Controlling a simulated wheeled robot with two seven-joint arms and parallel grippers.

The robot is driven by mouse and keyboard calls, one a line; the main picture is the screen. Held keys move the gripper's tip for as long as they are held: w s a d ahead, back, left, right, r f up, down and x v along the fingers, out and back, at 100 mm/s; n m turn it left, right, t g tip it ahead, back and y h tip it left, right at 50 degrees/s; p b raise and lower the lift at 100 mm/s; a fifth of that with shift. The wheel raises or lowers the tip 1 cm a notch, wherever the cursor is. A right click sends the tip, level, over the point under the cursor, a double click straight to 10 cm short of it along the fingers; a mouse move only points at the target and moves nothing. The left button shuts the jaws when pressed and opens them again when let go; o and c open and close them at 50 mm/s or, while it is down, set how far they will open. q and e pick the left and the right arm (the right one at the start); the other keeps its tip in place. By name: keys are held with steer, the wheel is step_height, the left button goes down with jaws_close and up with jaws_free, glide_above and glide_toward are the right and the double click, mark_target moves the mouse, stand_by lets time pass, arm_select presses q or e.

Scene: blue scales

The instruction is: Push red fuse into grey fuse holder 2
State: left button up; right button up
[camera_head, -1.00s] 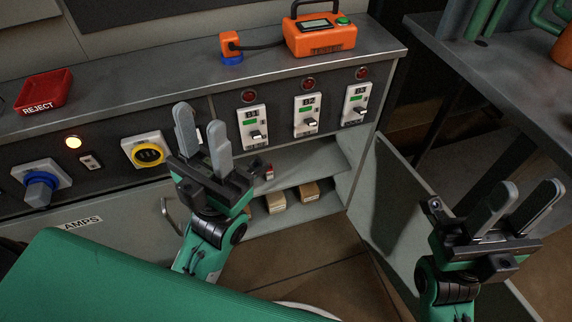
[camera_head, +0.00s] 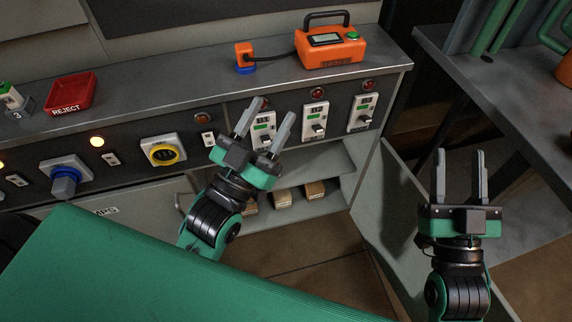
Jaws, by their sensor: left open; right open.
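No red fuse can be made out now; part of the open cabinet's upper shelf (camera_head: 322,163) is hidden by my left gripper. I cannot clearly identify grey fuse holder 2. My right gripper (camera_head: 461,154) is open and empty at the right, beside the cabinet door.
An orange device (camera_head: 331,48) and a red REJECT tray (camera_head: 71,93) sit on the counter (camera_head: 190,88). Several small boxes (camera_head: 283,198) lie on the lower shelf. The open cabinet door (camera_head: 395,205) and a grey table (camera_head: 500,85) are on the right.

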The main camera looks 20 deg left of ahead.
arm_select(q)
steer(key=s+a+f+n+g+y+p, duration=0.1)
steer(key=a+f+g+y+p, duration=0.15)
steer(key=f+g, duration=0.55)
steer(key=s+a+f+g+y+p, duration=0.2)
steer(key=f+g+p, duration=0.25)
steer(key=f, duration=0.55)
arm_select(e)
steer(key=s+d+f+g+h, duration=0.2)
steer(key=f+g, duration=0.5)
steer(key=f, duration=0.1)
steer(key=s+d+f+g+h, duration=0.2)
steer(key=f+g, duration=0.4)
steer(key=f, duration=0.3)
arm_select(q)
steer(key=w+f+n+g+y+p, duration=0.1)
steer(key=w+f+n+g+y, duration=0.3)
steer(key=w+f, duration=1.4)
step_height(320, 180, down, 2)
steer(key=n, duration=0.2)
steer(key=shift+w+f+n+p, duration=0.25)
steer(key=shift+w+n+p, duration=0.1)
steer(key=shift+n+p, duration=0.05)
arm_select(e)
steer(key=s+a+f+g, duration=0.2)
steer(key=s+f+g, duration=0.1)
steer(key=s, duration=0.4)
steer(key=shift+s+a+f+m, duration=0.15)
steer(key=shift+a+m, duration=0.15)
